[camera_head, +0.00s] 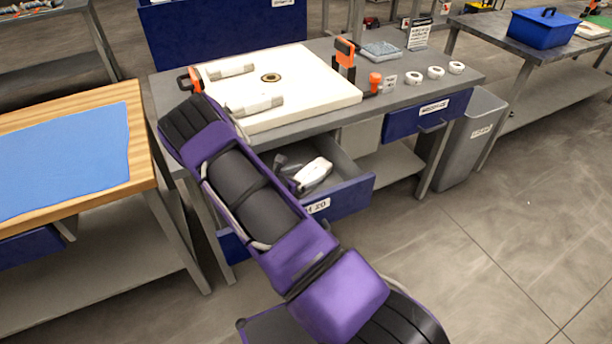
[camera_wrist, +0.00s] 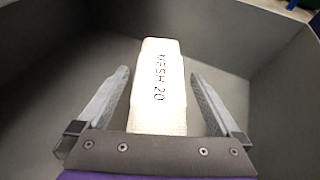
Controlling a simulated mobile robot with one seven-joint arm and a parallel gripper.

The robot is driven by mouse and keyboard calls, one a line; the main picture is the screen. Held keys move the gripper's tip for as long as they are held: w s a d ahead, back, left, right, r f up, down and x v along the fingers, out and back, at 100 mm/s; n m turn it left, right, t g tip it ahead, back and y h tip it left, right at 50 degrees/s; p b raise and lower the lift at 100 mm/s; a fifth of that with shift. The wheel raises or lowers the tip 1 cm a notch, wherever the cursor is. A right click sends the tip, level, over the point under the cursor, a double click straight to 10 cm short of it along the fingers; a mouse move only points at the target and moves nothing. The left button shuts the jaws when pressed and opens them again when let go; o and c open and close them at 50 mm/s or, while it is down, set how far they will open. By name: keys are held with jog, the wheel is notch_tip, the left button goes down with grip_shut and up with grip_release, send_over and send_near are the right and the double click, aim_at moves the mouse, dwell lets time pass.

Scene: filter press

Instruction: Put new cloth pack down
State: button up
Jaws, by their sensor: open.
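A white cloth pack marked MESH 20 (camera_wrist: 158,95) lies in a grey-walled open drawer (camera_wrist: 50,50). My gripper (camera_wrist: 160,74) is open, with one finger on each side of the pack and a visible gap to each. In the head view the pack (camera_head: 314,173) shows white inside the open drawer with a blue front (camera_head: 345,197), under the grey bench. My gripper there (camera_head: 287,172) is at the pack's left, partly hidden by my arm.
A white filter plate (camera_head: 305,85) lies on the bench, bearing two pale rolled packs (camera_head: 231,68) (camera_head: 255,106). Orange clamps (camera_head: 345,52) (camera_head: 190,79) stand at its edges. White rings (camera_head: 436,72) sit at right. A grey bin (camera_head: 470,140) stands beside the bench; a blue-mat table (camera_head: 140,150) is at left.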

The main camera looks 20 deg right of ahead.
jog(key=p+v, duration=0.1)
jog(key=v, duration=1.1)
